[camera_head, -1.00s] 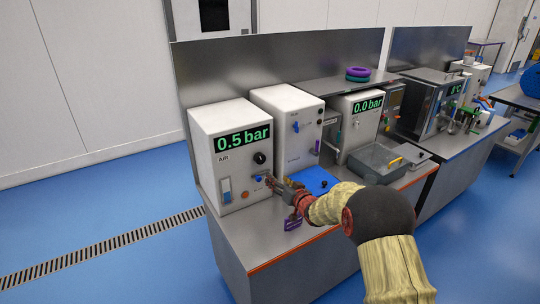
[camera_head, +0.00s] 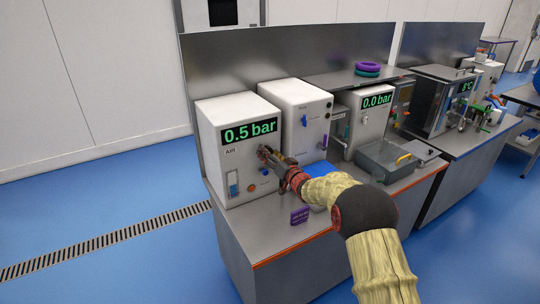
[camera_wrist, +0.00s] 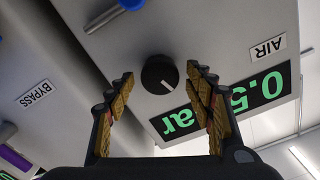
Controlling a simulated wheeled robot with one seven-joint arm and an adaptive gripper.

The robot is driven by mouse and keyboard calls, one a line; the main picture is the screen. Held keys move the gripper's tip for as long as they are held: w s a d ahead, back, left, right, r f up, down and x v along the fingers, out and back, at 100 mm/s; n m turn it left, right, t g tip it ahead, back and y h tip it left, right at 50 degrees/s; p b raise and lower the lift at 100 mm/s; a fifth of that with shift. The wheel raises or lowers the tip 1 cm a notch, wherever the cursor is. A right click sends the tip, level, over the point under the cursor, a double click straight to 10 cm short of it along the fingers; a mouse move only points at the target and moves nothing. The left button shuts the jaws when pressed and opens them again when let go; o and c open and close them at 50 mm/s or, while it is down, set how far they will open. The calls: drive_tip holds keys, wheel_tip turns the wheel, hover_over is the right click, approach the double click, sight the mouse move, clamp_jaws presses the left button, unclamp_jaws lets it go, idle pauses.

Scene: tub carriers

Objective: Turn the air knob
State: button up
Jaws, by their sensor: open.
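The air unit (camera_head: 212,165) is a white box on the left of the bench. Its green display (camera_head: 249,131) reads 0.5 bar, and an AIR label sits below it. In the wrist view the black round air knob (camera_wrist: 160,74), with a white pointer line, shows on the panel by the AIR label (camera_wrist: 267,46). My gripper (camera_wrist: 160,80) is open, with one finger on each side of the knob in that view. I cannot tell whether the fingers touch it. In the head view my gripper (camera_head: 264,153) is at the panel front and hides the knob.
Below the knob are a blue knob (camera_head: 265,171), an orange button (camera_head: 251,188) and a rocker switch (camera_head: 233,184). A second white box (camera_head: 288,102) stands close on the right. A purple tag (camera_head: 299,216) lies near the bench's front edge. Bare bench (camera_head: 250,222) lies in front of the unit.

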drive_tip(key=c, duration=0.3)
drive_tip(key=c, duration=0.8)
drive_tip(key=shift+c, duration=0.3)
drive_tip(key=shift+f+n, duration=0.1)
drive_tip(key=shift+n, duration=0.2)
drive_tip(key=shift+s+a+f+n+b, duration=0.1)
drive_tip(key=shift+a+n+b, duration=0.05)
drive_tip(key=shift+n+b, duration=3.25)
drive_tip(key=shift+s+a+f+n+b, duration=0.15)
drive_tip(key=shift+n+b, duration=2)
drive_tip(key=shift+n, duration=2.45)
drive_tip(key=shift+r, duration=0.1)
